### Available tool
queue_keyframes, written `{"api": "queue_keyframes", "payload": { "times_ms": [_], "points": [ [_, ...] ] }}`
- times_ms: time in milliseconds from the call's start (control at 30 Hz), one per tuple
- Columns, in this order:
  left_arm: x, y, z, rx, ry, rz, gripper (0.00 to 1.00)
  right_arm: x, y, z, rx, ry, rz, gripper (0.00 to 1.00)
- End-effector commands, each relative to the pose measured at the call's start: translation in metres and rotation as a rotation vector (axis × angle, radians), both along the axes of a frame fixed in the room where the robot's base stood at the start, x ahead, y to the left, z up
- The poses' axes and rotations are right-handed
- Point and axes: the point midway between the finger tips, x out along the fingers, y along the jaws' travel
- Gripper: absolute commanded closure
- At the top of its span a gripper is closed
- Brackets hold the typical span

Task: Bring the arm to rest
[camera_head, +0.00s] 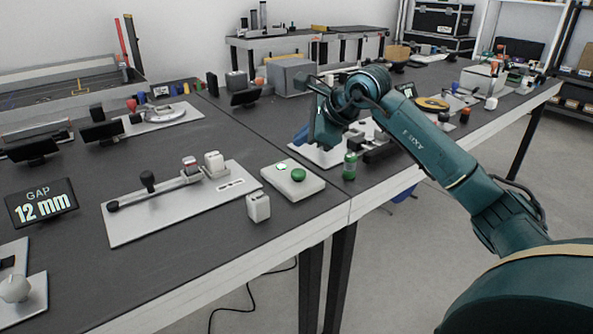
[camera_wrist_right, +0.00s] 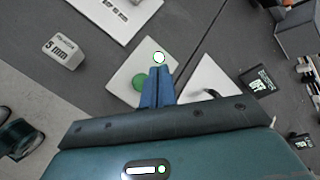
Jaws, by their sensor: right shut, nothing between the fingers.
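My right arm reaches in from the right in the head view. My right gripper (camera_head: 302,136) hangs above the bench near the white box with the green button. In the right wrist view the blue fingers of the gripper (camera_wrist_right: 158,85) are shut together with nothing between them. They overlap part of the white box (camera_wrist_right: 128,68) in that view, and I see no clear contact. The white box also shows in the head view (camera_head: 310,188), with a lit green-white light beside its button. My left gripper is not in view.
A small white block (camera_head: 258,207) stands by the bench's front edge; the wrist view shows it (camera_wrist_right: 65,48) marked 5 mm. A green cylinder (camera_head: 349,167) stands right of the button box. A metal plate (camera_head: 150,218) with a slider lies left. A display (camera_head: 41,204) reads GAP 12 mm.

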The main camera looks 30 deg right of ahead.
Motion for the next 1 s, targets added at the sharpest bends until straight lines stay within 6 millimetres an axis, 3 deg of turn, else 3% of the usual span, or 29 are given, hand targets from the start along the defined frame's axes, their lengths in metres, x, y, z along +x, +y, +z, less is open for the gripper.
{"api": "queue_keyframes", "payload": {
  "times_ms": [267, 367, 467, 567, 600, 700, 800, 867, 1000],
  "points": [
    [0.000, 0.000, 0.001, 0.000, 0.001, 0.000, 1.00, 0.000, 0.003, -0.001, 0.009, 0.003, 0.005, 1.00],
    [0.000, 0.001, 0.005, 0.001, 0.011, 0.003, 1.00, -0.001, 0.024, -0.006, 0.082, 0.016, 0.040, 1.00],
    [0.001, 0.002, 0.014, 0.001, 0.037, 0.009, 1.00, -0.009, 0.071, -0.016, 0.276, 0.055, 0.107, 1.00],
    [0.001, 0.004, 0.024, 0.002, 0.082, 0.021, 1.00, -0.030, 0.141, -0.019, 0.626, 0.138, 0.164, 1.00],
    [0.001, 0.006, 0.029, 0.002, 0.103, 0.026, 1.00, -0.043, 0.169, -0.015, 0.813, 0.188, 0.165, 1.00],
    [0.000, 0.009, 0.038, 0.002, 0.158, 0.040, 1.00, -0.070, 0.216, 0.004, 1.284, 0.330, 0.085, 1.00],
    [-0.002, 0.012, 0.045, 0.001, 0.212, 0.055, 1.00, -0.088, 0.232, 0.020, 1.744, 0.490, -0.111, 1.00],
    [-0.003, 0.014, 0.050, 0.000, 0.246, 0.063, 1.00, -0.096, 0.230, 0.022, 2.007, 0.588, -0.287, 1.00],
    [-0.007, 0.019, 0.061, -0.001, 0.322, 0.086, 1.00, -0.121, 0.211, -0.006, 2.536, 0.807, -0.870, 1.00]
  ]
}}
